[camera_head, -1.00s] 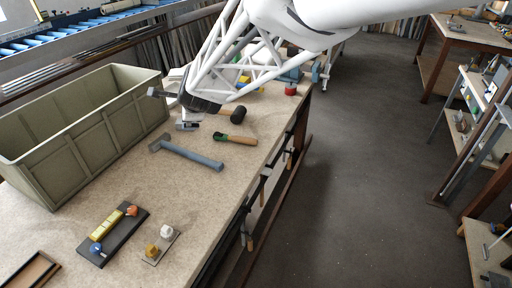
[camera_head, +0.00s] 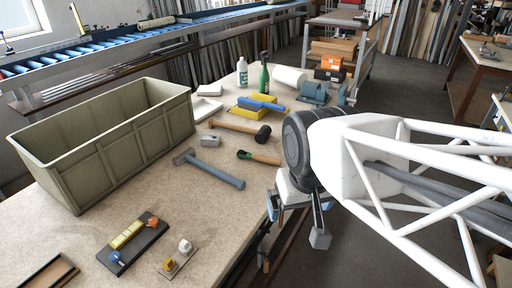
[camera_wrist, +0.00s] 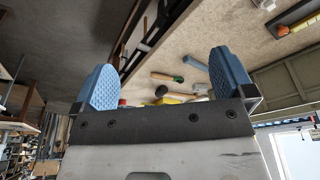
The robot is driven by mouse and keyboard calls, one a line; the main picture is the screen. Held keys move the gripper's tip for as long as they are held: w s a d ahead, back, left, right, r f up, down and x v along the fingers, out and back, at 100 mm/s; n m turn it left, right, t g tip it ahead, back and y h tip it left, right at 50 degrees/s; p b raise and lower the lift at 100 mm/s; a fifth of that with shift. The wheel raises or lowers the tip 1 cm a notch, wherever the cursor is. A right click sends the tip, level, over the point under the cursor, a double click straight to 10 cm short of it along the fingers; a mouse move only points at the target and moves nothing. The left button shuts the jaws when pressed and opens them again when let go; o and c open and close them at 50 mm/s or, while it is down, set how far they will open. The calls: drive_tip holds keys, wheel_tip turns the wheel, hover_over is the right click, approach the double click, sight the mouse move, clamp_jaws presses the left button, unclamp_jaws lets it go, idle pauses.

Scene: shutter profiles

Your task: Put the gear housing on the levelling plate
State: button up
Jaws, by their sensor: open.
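A small grey block (camera_head: 210,140), which may be the gear housing, sits on the bench between the crate and the hammers. A dark plate (camera_head: 118,263) with a yellow bar and orange and blue knobs lies near the front, perhaps the levelling plate. Beside it is a smaller thin plate (camera_head: 180,263) with a white knob and a yellow one. I cannot tell for sure which names fit. My gripper (camera_head: 296,222) is open and empty, off the bench's right edge. Its two blue finger pads stand wide apart in the wrist view (camera_wrist: 165,80).
A green crate (camera_head: 105,150) fills the bench's left side. Bottles, a yellow-and-blue block and a teal vise (camera_head: 315,92) stand behind. A shallow tray (camera_head: 50,275) lies front left.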

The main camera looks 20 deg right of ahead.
drive_tip(key=c, duration=0.4)
drive_tip(key=shift+w, duration=0.1)
